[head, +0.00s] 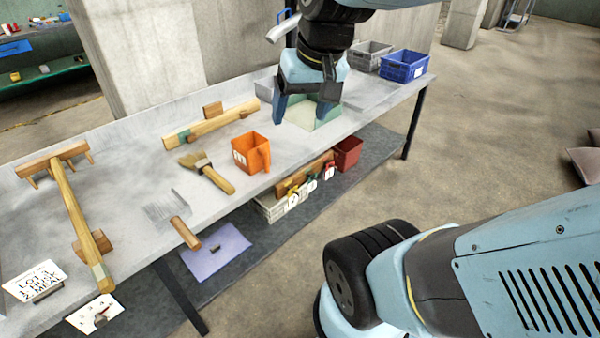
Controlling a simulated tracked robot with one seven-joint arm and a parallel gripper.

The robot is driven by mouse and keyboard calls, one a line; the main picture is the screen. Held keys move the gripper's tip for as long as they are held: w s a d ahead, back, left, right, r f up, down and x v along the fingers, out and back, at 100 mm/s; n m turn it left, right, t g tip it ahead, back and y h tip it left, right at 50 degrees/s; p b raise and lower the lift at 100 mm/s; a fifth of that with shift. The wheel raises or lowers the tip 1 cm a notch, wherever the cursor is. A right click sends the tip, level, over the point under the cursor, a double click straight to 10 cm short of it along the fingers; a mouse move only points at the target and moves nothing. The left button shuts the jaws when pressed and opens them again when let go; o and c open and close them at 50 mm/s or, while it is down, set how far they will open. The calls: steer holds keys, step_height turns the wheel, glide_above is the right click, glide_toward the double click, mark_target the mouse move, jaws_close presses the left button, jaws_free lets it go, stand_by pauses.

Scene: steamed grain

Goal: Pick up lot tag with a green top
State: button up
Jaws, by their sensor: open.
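Several white lot tags hang in a row along the front of a wooden bar on the low shelf, under the table. The tag with a green top (312,184) is the middle one. A tag with a yellow top (293,199) hangs to its left and one with a red top (329,173) to its right. My gripper (302,114) is open and points down above the tabletop, up and behind the tags in the picture. I see nothing between its fingers. It partly hides a pale green tray (327,117).
An orange measuring box (245,152), a brush (207,171), a metal comb (172,215) and wooden tools stand or lie on the table (120,165). Blue (404,66) and grey crates are at its far end. A dark red box (347,153) sits beside the tags. Open floor lies right.

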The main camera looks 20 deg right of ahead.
steer(key=shift+o, duration=0.4)
steer(key=w+f+m+g+y, duration=0.3)
steer(key=w+f, duration=0.2)
steer(key=shift+w+a+f, duration=0.25)
steer(key=shift+w+f, duration=0.05)
steer(key=w+d+f+m+t+y, duration=0.2)
steer(key=w+d+f+m+y, duration=0.3)
steer(key=w+f, duration=0.35)
steer(key=w+d+f+m+t+y, duration=0.1)
steer(key=w+d+f+m+y, duration=0.35)
steer(key=w+f+m, duration=0.35)
steer(key=m+t+h, duration=0.7)
steer(key=m+t, duration=0.6)
steer(key=m, duration=0.2)
glide_toward(315, 179)
steer(key=w+a+f, duration=0.2)
steer(key=w, duration=0.3)
steer(key=shift+d+r+x, duration=0.15)
steer(key=shift+x, duration=1.1)
steer(key=shift+d+r+x, duration=0.15)
steer(key=shift+r+x, duration=0.05)
steer(key=shift+x, duration=1.1)
steer(key=shift+c, duration=0.3)
